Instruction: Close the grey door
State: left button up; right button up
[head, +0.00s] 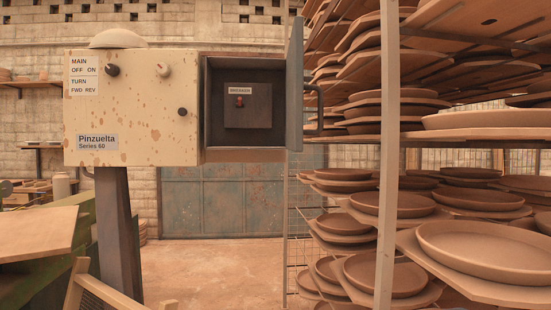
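The grey door (295,88) is hinged on the right side of an open grey box in the head view. It stands swung out, seen almost edge-on, with a dark handle (316,108) on its right face. Inside the open box (228,68) is a dark breaker unit (247,105) with a small red button and a label. The box is joined to a cream control panel (130,110) marked Pinzuelta Series 60. Neither of my grippers is in view.
A rack (389,200) with several shelves of round clay dishes stands close on the right, near the door handle. A wooden board (38,232) is at lower left. The floor (215,265) below the box is clear. A dark post (118,225) supports the panel.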

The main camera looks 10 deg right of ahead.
aim_at(295, 132)
jog(key=k+l+u, duration=0.1)
jog(key=l, duration=0.35)
jog(key=k+l+u, duration=0.15)
jog(key=k+l, duration=0.15)
jog(key=l, duration=0.15)
jog(key=k+l+u, duration=0.1)
jog(key=l, duration=0.3)
jog(key=i+l+u, duration=0.1)
jog(key=l, duration=0.25)
jog(key=l+z, duration=0.15)
jog(key=z, duration=0.25)
jog(key=k, duration=0.05)
